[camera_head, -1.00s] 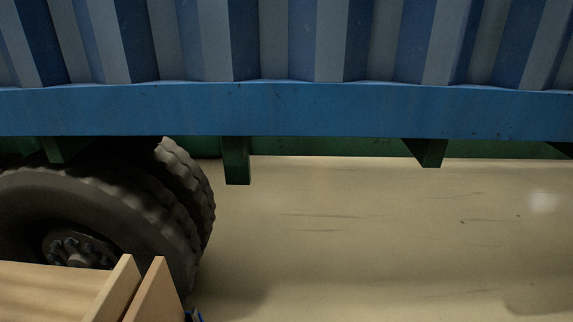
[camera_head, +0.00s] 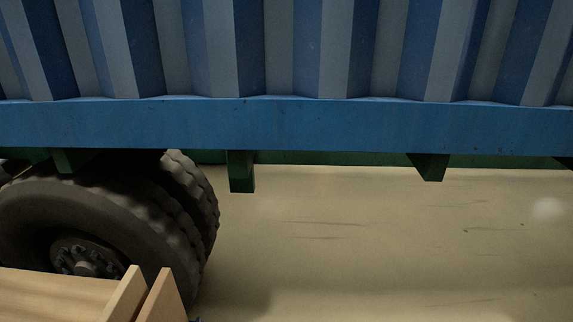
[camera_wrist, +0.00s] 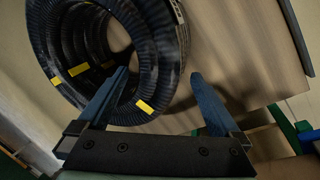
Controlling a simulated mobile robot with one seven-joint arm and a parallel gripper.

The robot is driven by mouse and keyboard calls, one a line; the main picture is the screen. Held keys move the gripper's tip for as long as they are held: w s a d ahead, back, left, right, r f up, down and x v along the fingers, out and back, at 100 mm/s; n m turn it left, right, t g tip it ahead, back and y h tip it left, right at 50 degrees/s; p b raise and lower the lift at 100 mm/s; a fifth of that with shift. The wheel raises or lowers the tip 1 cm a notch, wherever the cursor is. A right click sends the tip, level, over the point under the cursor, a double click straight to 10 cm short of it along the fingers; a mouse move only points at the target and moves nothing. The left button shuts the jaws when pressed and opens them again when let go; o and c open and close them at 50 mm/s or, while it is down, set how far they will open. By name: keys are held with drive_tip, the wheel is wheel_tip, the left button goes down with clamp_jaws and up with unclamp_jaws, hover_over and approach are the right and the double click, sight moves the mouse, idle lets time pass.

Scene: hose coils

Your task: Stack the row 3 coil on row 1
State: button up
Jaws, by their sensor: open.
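A dark ribbed hose coil (camera_wrist: 150,90) with yellow tags fills the upper left of the wrist view, its top cut off by the frame. My gripper (camera_wrist: 161,75) is open, with two blue fingers set wide apart. The left finger overlaps the coil's ring near its opening, and the right finger is to the right of the coil's outer edge. Part of the ring shows between the fingers. I cannot tell whether either finger touches it or which row the coil belongs to. No coil and no gripper show in the head view.
A blue corrugated container (camera_head: 300,126) on a trailer with a dark tyre (camera_head: 110,215) crosses the head view. Wooden boards (camera_head: 60,292) stand at the bottom left. Bare pale floor (camera_head: 370,240) lies beyond the trailer. A brown panel (camera_wrist: 245,45) shows behind the coil in the wrist view.

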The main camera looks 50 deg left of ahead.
drive_tip(key=shift+p+v, duration=2.05)
drive_tip(key=shift+v, duration=0.05)
drive_tip(key=p+v, duration=0.1)
drive_tip(key=v, duration=1.1)
drive_tip(key=shift+r+p, duration=0.35)
drive_tip(key=shift+r, duration=0.05)
drive_tip(key=shift+s, duration=0.1)
